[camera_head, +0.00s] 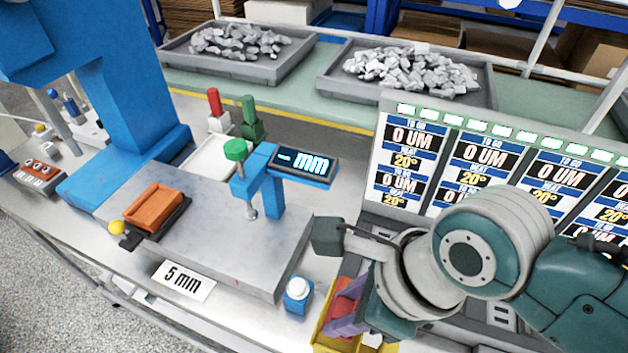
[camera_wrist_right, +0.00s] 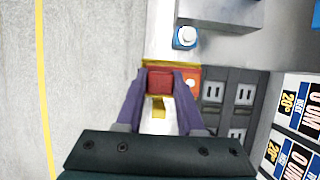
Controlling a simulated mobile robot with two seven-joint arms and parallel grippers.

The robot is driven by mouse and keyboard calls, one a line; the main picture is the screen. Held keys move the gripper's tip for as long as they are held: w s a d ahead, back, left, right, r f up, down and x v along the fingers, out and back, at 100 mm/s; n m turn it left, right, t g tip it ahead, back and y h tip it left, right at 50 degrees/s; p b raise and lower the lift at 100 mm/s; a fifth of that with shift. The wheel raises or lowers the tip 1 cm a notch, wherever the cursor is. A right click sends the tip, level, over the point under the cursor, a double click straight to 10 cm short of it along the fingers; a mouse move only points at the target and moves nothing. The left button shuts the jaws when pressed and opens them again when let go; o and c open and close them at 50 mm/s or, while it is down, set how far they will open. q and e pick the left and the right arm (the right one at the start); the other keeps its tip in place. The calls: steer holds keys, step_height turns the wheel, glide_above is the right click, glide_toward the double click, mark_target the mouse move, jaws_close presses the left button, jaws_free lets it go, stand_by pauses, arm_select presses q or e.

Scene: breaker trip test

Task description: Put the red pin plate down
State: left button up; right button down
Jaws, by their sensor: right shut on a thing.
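The red pin plate (camera_wrist_right: 159,82) is a small red block between the purple fingers of my right gripper (camera_wrist_right: 160,88) in the right wrist view. In the head view its red side (camera_head: 345,303) shows in part beside the purple fingers (camera_head: 346,323), low and right of centre. My right gripper is shut on it. A yellow tray (camera_head: 324,331) lies at or under the plate; I cannot tell whether the plate touches it. My wrist hides part of the plate and tray. My left gripper is not in view.
A blue block with a white button (camera_head: 298,291) stands close left of the tray. Display panels (camera_head: 480,160) stand behind my right arm. Bins of grey pieces (camera_head: 240,65) are farther back.

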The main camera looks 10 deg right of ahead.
step_height(320, 180, down, 3)
steer(key=shift+f+b, duration=0.1)
steer(key=shift+b, duration=0.35)
steer(key=c, duration=0.5)
jaws_free()
